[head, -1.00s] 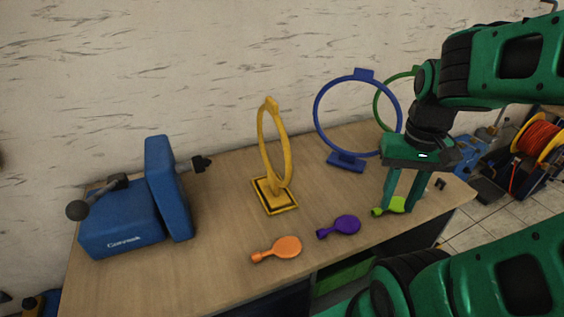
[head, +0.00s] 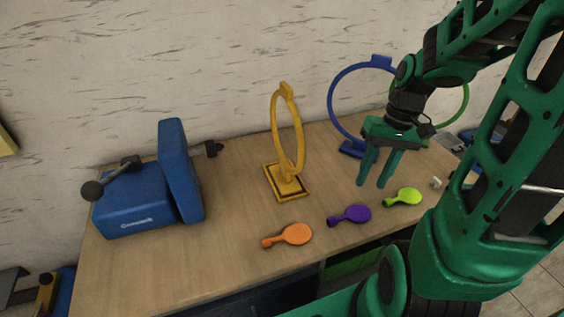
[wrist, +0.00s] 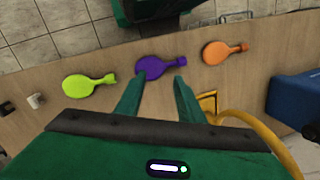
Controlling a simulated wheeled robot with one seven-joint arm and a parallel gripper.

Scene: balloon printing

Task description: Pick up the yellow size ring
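The yellow size ring (head: 277,141) stands upright on its square yellow base (head: 287,183) in the middle of the table. In the wrist view part of the yellow ring (wrist: 255,122) shows at the lower right, partly hidden by my gripper body. My gripper (head: 371,186) is to the right of the yellow ring, above the table, fingers pointing down. The fingers are apart with nothing held between them. In the wrist view the fingertips (wrist: 160,76) appear over the purple balloon.
An orange balloon (head: 294,234), a purple balloon (head: 353,214) and a lime balloon (head: 406,197) lie along the table's front. A blue ring (head: 331,96) and a green ring (head: 468,100) stand behind my arm. A blue machine (head: 135,207) sits at the left.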

